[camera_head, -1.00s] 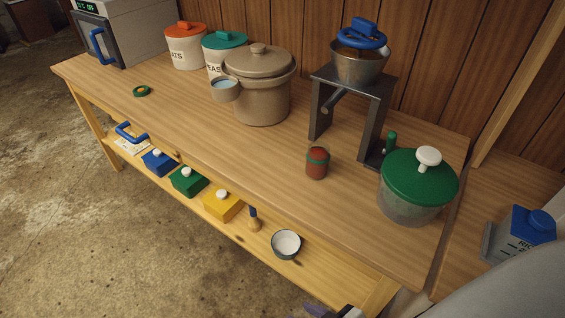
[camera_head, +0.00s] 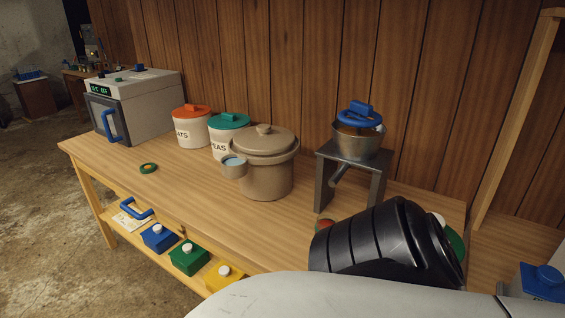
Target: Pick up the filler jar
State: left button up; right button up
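A small red jar (camera_head: 325,224), the likely filler jar, stands on the wooden worktop (camera_head: 205,190) in front of the metal stand. Only its top edge shows; one of my arms, a black ribbed link with a grey link below it, covers the rest.
A metal stand (camera_head: 378,178) carries a bowl with a blue handle. A brown crock (camera_head: 266,170), two white canisters (camera_head: 190,130) and an oven (camera_head: 140,100) stand along the back. Blue, green and yellow boxes sit on the lower shelf.

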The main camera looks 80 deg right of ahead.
aim_at(324, 220)
jog(key=i, duration=1.05)
jog(key=z, duration=2.3)
